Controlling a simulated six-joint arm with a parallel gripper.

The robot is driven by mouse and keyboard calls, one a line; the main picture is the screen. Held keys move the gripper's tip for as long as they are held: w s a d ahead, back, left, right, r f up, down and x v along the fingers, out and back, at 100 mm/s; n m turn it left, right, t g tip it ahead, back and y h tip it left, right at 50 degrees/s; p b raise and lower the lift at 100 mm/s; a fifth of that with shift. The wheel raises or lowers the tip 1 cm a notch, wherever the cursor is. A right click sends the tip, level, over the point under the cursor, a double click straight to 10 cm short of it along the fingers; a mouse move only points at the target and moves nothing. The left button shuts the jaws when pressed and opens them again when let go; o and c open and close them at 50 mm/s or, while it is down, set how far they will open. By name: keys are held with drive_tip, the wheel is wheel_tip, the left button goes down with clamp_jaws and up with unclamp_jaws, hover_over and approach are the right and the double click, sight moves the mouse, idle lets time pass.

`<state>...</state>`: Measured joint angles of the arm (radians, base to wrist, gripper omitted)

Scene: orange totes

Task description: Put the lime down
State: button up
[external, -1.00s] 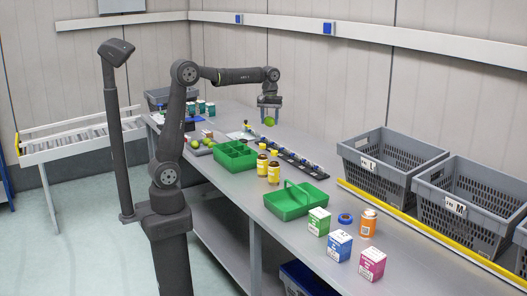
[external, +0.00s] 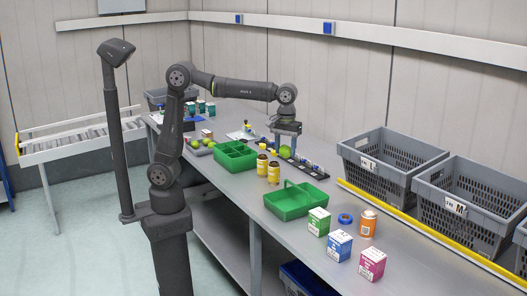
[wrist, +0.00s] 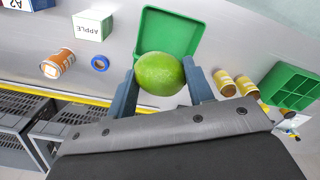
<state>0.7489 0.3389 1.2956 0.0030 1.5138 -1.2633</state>
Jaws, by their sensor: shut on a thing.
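The lime (external: 285,152) is a bright green fruit held by my gripper (external: 286,144) over the bench, beside the dark strip of small items. In the wrist view the lime (wrist: 160,73) sits between the two blue-grey fingers of my gripper (wrist: 161,82), which are shut on it. The lime appears raised above the bench, though the exact height is hard to tell. A green tray with a handle (external: 283,210) lies nearer the external camera; it also shows behind the lime in the wrist view (wrist: 165,28).
Two brown bottles with yellow labels (external: 273,173) stand close by, left of my gripper. A green divided tray (external: 236,165) is further left. Small boxes (external: 340,246) and an orange bottle (external: 367,223) stand at the right. Grey crates (external: 390,165) line the back edge.

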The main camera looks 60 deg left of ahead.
sight(284, 157)
drive_tip(key=shift+s+d+f, duration=0.25)
drive_tip(key=shift+s+d, duration=0.15)
drive_tip(key=shift+s, duration=0.05)
drive_tip(key=shift+s+d+f, duration=0.2)
drive_tip(key=shift+s+d, duration=0.2)
drive_tip(key=shift+s, duration=0.05)
wheel_tip(284, 157, down, 4)
drive_tip(key=shift+w+r, duration=0.1)
drive_tip(key=w+a+f, duration=0.1)
drive_tip(key=w+f, duration=0.1)
drive_tip(key=w, duration=0.1)
drive_tip(key=w+a+f, duration=0.2)
drive_tip(key=w+f, duration=0.1)
drive_tip(key=w, duration=0.1)
drive_tip(key=w+a+f, duration=0.2)
drive_tip(key=w, duration=0.1)
drive_tip(key=shift+w+a+f, duration=0.15)
drive_tip(key=shift+w+f, duration=0.1)
drive_tip(key=shift+f, duration=1.95)
drive_tip(key=shift+f, duration=0.1)
drive_tip(key=o, duration=1)
drive_tip(key=shift+c, duration=0.2)
